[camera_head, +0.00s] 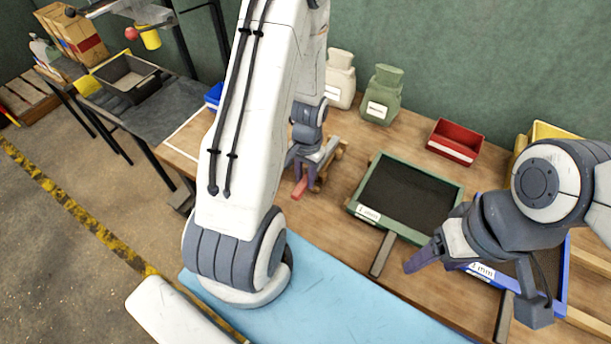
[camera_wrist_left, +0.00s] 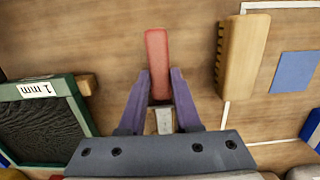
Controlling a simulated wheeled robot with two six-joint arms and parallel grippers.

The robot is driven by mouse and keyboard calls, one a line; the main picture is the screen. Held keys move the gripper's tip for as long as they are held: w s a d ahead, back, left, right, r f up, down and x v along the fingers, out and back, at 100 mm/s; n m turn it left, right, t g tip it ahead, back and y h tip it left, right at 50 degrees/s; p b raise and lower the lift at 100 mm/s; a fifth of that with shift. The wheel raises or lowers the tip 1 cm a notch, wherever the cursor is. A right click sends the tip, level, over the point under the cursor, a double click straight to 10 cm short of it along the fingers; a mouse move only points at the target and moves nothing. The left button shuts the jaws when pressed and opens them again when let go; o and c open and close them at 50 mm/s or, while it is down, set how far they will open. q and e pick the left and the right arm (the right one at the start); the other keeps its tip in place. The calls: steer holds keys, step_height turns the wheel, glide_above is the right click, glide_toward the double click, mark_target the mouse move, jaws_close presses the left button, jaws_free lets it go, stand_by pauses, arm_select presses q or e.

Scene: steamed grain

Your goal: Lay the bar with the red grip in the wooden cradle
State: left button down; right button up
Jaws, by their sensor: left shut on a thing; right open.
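My left gripper (camera_head: 312,168) is shut on the bar, just above the wooden bench. The bar's red grip (camera_head: 300,188) sticks out toward the bench's near side; in the left wrist view the red grip (camera_wrist_left: 156,60) extends beyond the purple fingers (camera_wrist_left: 162,105). A short grey metal part (camera_wrist_left: 164,121) shows between the fingers. A wooden piece (camera_head: 338,153), possibly the cradle, shows behind my left gripper and is partly hidden by it. The left wrist view also shows a pale notched wooden block (camera_wrist_left: 243,55) beside the bar. My right gripper (camera_head: 470,285) is open and empty.
A green-framed sieve labelled 1 mm (camera_head: 452,187) lies right of my left gripper. A blue-framed tray (camera_head: 564,285) sits under my right arm. A red bin (camera_head: 456,142) and sacks (camera_head: 382,95) stand behind. A blue mat (camera_head: 330,290) covers the near edge.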

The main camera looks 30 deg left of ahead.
arm_select(q)
steer(key=shift+f, duration=0.1)
steer(key=shift+f+b, duration=0.35)
steer(key=shift+f, duration=0.05)
steer(key=shift+f, duration=0.2)
stand_by(0.5)
steer(key=c, duration=0.5)
jaws_free()
steer(key=shift+r, duration=0.1)
steer(key=r, duration=0.7)
steer(key=w+r, duration=0.1)
steer(key=r, duration=0.2)
steer(key=shift+r, duration=0.15)
